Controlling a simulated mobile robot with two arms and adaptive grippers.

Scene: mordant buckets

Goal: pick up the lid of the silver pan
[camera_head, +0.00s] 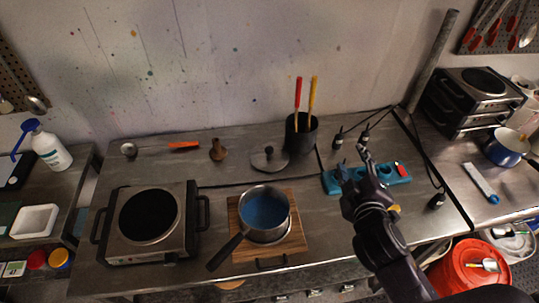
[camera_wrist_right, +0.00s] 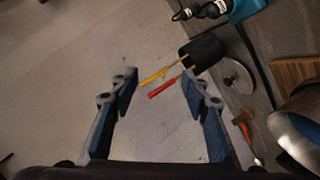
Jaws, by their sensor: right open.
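The lid (camera_head: 269,158), a round grey disc with a dark knob, lies on the steel table behind the silver pan. The silver pan (camera_head: 264,212) has blue contents and a dark handle and stands on a wooden board. My right gripper (camera_head: 352,165) is open and empty, right of the lid and near the blue power strip. My left gripper is not in view.
A dark cup (camera_head: 300,136) with red and yellow handled tools stands just right of the lid. A blue power strip (camera_head: 390,180) with cables lies at the right. A hot plate (camera_head: 150,215) stands at the left. A brown pestle-like piece (camera_head: 217,150) lies left of the lid.

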